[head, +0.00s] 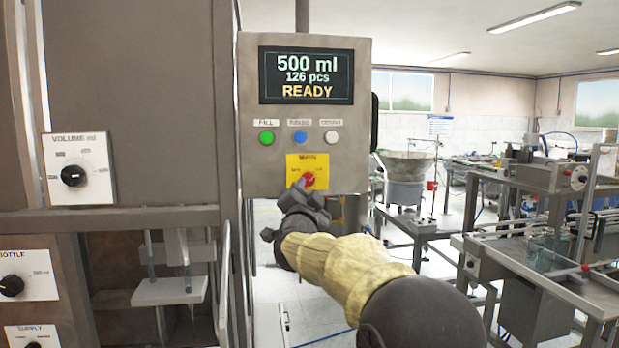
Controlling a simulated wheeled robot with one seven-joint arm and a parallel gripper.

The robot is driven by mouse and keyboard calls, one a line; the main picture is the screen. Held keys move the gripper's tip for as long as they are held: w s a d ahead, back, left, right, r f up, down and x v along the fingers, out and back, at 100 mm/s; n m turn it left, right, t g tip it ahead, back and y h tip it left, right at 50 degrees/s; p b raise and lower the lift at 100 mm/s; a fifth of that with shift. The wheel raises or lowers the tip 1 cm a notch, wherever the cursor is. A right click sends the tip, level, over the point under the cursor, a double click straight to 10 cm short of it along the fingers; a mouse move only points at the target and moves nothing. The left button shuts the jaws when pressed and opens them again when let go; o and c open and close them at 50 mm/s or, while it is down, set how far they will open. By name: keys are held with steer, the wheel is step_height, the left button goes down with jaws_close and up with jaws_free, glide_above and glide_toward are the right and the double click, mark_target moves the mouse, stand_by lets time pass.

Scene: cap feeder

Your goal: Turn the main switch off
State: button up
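The main switch (310,180) is a red rotary knob on a yellow plate (294,162) at the bottom of the grey control panel (352,183). The panel's display (306,75) reads "500 ml", "126 pcs" and "READY". My gripper (300,187) is at the lower left of the red knob, with its dark fingers pointing up at it. It overlaps the plate's lower edge in the picture. I cannot tell whether it touches the knob or whether its fingers are open. The knob's exact pointer position is too small to read.
Green (266,138), blue (300,138) and white (332,138) buttons sit just above the switch. A volume dial (74,175) and a bottle dial (12,285) are on the machine at left. A conveyor machine (545,260) stands at right. Some floor shows beneath the panel.

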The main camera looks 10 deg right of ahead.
mark_target(310, 181)
steer(key=shift+p+x, duration=0.65)
steer(key=shift+x, duration=1.3)
jaws_close()
